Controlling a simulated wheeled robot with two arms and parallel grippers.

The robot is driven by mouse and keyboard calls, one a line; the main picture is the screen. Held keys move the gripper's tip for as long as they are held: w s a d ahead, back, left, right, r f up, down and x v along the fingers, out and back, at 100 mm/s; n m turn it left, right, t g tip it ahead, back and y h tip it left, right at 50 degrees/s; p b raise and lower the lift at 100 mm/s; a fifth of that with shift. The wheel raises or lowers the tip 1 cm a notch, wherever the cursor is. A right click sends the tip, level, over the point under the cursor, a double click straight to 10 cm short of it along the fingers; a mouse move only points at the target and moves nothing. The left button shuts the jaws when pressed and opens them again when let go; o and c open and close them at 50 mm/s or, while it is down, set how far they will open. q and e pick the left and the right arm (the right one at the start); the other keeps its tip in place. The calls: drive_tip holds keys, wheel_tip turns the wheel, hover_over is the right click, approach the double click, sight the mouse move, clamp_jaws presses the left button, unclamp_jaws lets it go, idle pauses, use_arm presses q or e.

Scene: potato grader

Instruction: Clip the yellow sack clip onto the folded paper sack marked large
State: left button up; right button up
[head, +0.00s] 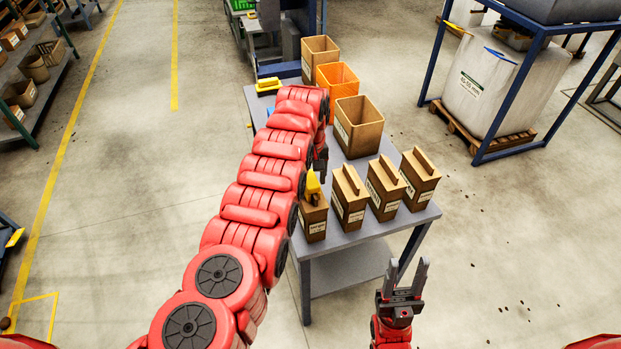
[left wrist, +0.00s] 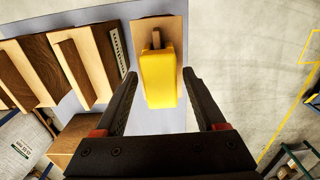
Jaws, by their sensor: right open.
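The yellow sack clip (head: 313,183) sits at the top of the leftmost small brown paper sack (head: 313,222) in the front row. In the left wrist view the clip (left wrist: 158,78) lies over the sack's folded top (left wrist: 156,38), and part of the fold shows beyond it. My left gripper (left wrist: 160,75) is open, its fingers on either side of the clip with a gap at each. In the head view my left gripper (head: 321,172) is partly hidden behind my arm. My right gripper (head: 406,275) is open and empty in front of the table.
Three more folded sacks (head: 349,197) stand to the right on the grey table (head: 350,238). Behind them are an open brown box (head: 359,125), an orange bin (head: 337,80) and another box (head: 319,55). A yellow item (head: 268,86) lies at the back left. Floor at left is clear.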

use_arm(q)
drive_tip(key=shift+o, duration=0.4)
drive_tip(key=shift+r, duration=0.2)
wheel_tip(320, 180, up, 8)
drive_tip(key=b, duration=0.3)
wheel_tip(320, 180, up, 9)
drive_tip(key=p, duration=0.7)
drive_tip(key=shift+p, duration=0.35)
drive_tip(key=shift+f, duration=0.1)
